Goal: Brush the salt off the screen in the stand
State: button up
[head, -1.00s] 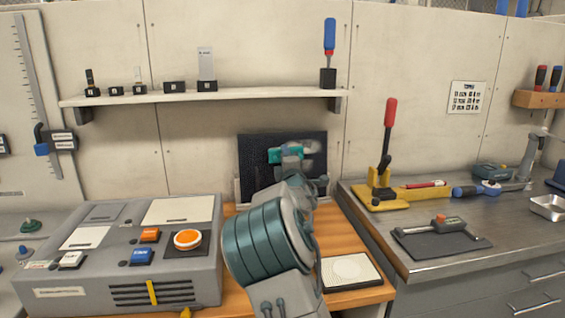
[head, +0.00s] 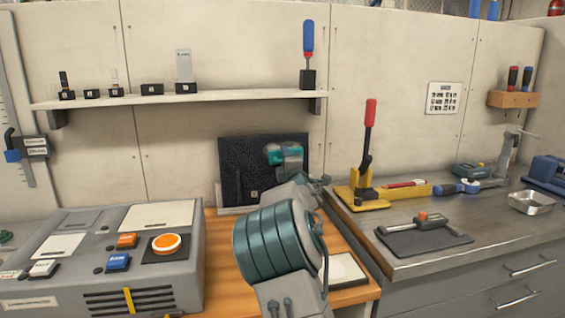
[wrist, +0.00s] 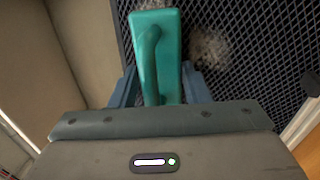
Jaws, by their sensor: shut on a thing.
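The screen (head: 236,172) is a dark mesh panel standing upright in a pale stand (head: 236,210) against the back wall. In the wrist view its mesh (wrist: 275,60) fills the upper right, with a pale, crusty salt patch (wrist: 210,48) just right of the brush. Another pale trace shows at the top edge there. My gripper (wrist: 160,88) is shut on a teal brush (wrist: 168,45), which also shows in the head view (head: 283,154) in front of the screen's right half. The bristles are hidden, so I cannot tell whether they touch the mesh.
A grey console (head: 140,255) with buttons stands left of the screen. A shelf (head: 170,101) with small items runs above. A metal bench (head: 470,225) with a red-handled yellow tool (head: 368,165) stands right. A pale square pad (head: 345,270) lies at the front right of the wooden top.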

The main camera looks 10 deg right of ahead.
jog(key=shift+d+b, duration=0.65)
jog(key=shift+d, duration=2.8)
jog(key=shift+a, duration=0.1)
jog(key=shift+s+b, duration=2.15)
jog(key=shift+s, duration=0.8)
jog(key=s+b, duration=0.2)
jog(key=s, duration=0.1)
jog(key=shift+b, duration=0.3)
